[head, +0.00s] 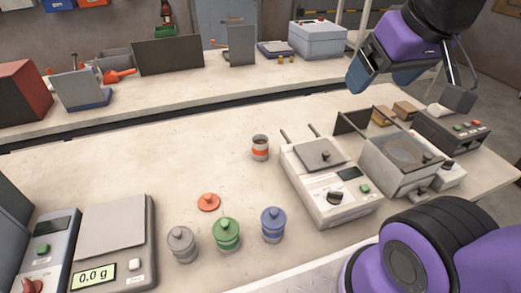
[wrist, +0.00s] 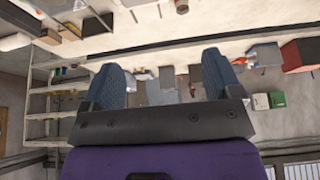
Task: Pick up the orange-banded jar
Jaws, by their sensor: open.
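The orange-banded jar (head: 260,148) stands upright on the near bench in the head view, left of the bagging machine. It is small and grey with an orange band, and its top looks open and dark inside. An orange lid (head: 208,202) with a knob lies flat on the bench to the lower left of the jar. My gripper (head: 412,80) is raised at the upper right, far from the jar and above the machines. In the wrist view my gripper (wrist: 168,82) shows two blue fingers spread apart with nothing between them.
A grey jar (head: 182,244), a green-banded jar (head: 227,234) and a blue-banded jar (head: 273,225) stand lidded in front. A scale (head: 113,235) reading 0.0 g is at left. A white machine (head: 328,185) stands right of the orange-banded jar. The bench left of that jar is clear.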

